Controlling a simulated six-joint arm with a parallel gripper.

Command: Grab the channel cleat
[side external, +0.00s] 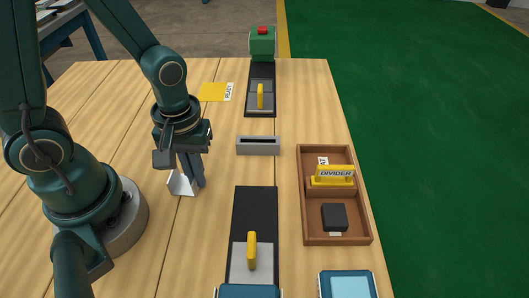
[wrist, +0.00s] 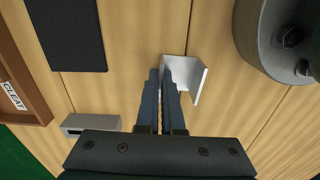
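The channel cleat is a light grey-white bent metal piece (side external: 180,184) on the wooden table, left of the black strips in the side view. It also shows in the wrist view (wrist: 203,82) just beyond and right of my fingertips. My gripper (side external: 196,186) points down at the cleat's right side, with its fingers low near the table. In the wrist view my two fingers (wrist: 161,72) are close together with a narrow gap. The fingers hide part of the cleat. I cannot tell whether a cleat wall lies between them or whether they press on it.
A grey slotted block (side external: 258,146) stands right of my gripper. A brown tray (side external: 369,222) holds a yellow DIVIDER piece and a black block. Black strips (side external: 254,205) carry plates with yellow handles. A yellow READY card (side external: 214,92) lies behind. Table around the cleat is clear.

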